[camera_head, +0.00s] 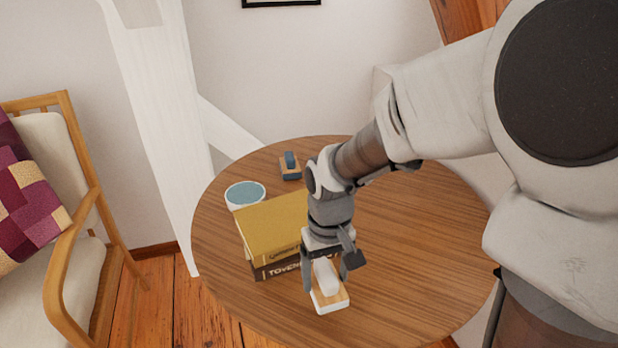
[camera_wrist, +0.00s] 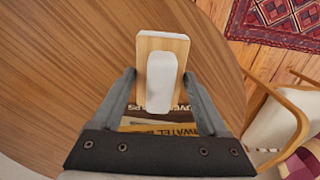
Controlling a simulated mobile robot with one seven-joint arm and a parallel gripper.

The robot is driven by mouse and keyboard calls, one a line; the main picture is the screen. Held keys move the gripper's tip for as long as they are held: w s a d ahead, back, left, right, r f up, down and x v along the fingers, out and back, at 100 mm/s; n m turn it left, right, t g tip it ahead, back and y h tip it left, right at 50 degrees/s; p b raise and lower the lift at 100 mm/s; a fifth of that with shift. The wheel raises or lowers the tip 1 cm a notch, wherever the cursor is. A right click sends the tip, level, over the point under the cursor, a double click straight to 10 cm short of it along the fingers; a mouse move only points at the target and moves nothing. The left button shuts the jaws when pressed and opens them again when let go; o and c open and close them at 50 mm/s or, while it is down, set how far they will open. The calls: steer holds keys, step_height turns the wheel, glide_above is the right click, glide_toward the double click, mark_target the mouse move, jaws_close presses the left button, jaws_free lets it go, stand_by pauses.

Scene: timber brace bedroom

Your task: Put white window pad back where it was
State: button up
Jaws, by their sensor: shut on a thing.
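The white window pad (camera_head: 328,300) has a white layer underneath, a light wooden plate and a rounded white handle. It is in front of the stacked books on the round table, and I cannot tell whether it touches the tabletop. In the wrist view the window pad (camera_wrist: 162,42) shows at the top middle, handle toward me. My gripper (camera_head: 325,272) points down over it and is shut on it, with one finger on each side of the handle. The fingers of my gripper (camera_wrist: 159,76) partly frame the handle in the wrist view.
A yellow book (camera_head: 270,228) lies on a dark book (camera_head: 278,268), left of my gripper. Behind them are a white bowl with a blue-green inside (camera_head: 246,193) and a small blue-handled block (camera_head: 290,168). The table's right side (camera_head: 420,250) is clear. An armchair (camera_head: 70,240) stands left.

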mark_target(319, 285)
steer(key=shift+w+a+f, duration=0.5)
steer(key=shift+w+a, duration=0.1)
steer(key=shift+w+f, duration=0.1)
steer(key=shift+f, duration=0.1)
step_height(319, 285, down, 4)
steer(key=shift+r+b, duration=0.1)
steer(key=shift+b, duration=0.9)
steer(key=shift+r, duration=0.1)
steer(key=o, duration=1.1)
